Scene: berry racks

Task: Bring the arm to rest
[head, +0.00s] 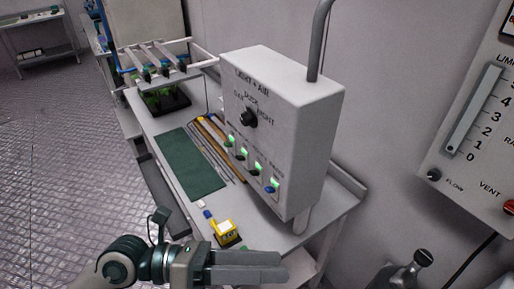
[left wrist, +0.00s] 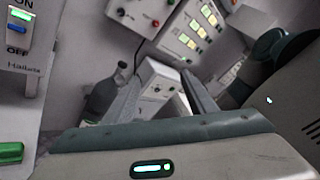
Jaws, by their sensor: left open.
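My left gripper (head: 283,266) reaches in from the lower left in the head view, its two fingers pointing right near the front end of the workbench (head: 182,122). In the left wrist view the fingers of my left gripper (left wrist: 158,76) stand apart with nothing between them. The gripper is open and empty. A small yellow item (head: 226,233) lies on the bench just beyond the gripper, apart from it as far as I can tell. My right gripper is not in view.
A grey "LIGHT + AIR" control box (head: 285,130) with a dial and green-lit switches stands over the bench. A green mat (head: 190,163) lies beside it. A rack (head: 160,65) stands at the back. A gauge panel (head: 470,120) is on the right wall. Open floor (head: 60,150) is at left.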

